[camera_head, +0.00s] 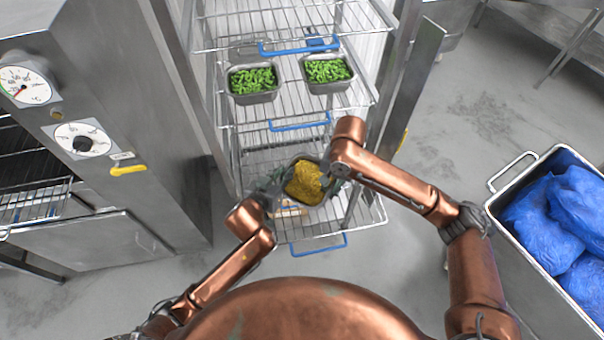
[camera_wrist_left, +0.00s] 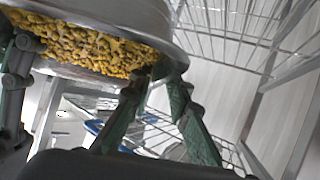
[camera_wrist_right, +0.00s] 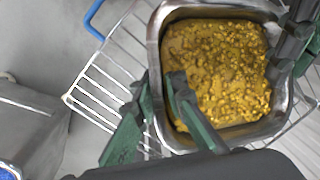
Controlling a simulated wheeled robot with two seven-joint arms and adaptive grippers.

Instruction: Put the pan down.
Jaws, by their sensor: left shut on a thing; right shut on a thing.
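A steel pan (camera_wrist_right: 154,42) of yellow food (camera_head: 303,183) is between my two grippers at a lower level of the rack. My left gripper (camera_head: 275,190) is shut on the pan's left side, and my right gripper (camera_head: 334,182) is shut on its right side. The pan looks about level. The left wrist view shows its rim (camera_wrist_left: 112,32) close to the green fingers. Wire shelf bars (camera_wrist_right: 95,85) show below and beside the pan in the right wrist view. I cannot tell whether its base touches the shelf.
Two pans of green beans (camera_head: 253,97) (camera_head: 328,88) stand on the shelf above. A blue-handled shelf front (camera_head: 320,246) lies below the pan. An oven (camera_head: 90,245) stands at left, and a steel bin (camera_head: 497,207) with blue bags (camera_head: 560,215) at right.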

